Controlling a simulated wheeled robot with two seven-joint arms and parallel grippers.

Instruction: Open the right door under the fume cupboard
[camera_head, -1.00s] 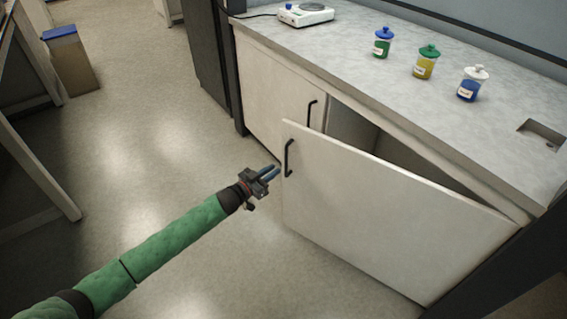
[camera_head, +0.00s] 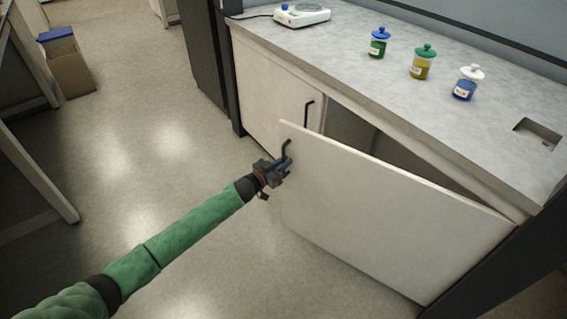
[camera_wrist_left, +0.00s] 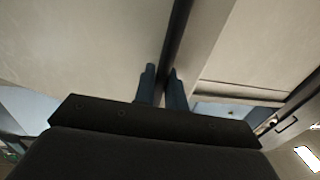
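The right door (camera_head: 385,215) under the fume cupboard is pale and stands partly open, swung out from its hinge side at the right. Its dark bar handle (camera_head: 287,148) is near the door's upper left corner. My left gripper (camera_head: 287,162) is at this handle, its blue fingers overlapping the handle's lower part. In the left wrist view the two fingers (camera_wrist_left: 163,85) are a little apart, and a dark bar runs up from between them in front of the pale door (camera_wrist_left: 80,45). Whether they press on the bar is unclear. My right gripper is not in view.
The left door (camera_head: 270,95) beside it is closed, with its own dark handle (camera_head: 308,114). The worktop (camera_head: 440,110) above holds a scale (camera_head: 302,15) and three lidded jars. The floor (camera_head: 150,130) left of the door is clear.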

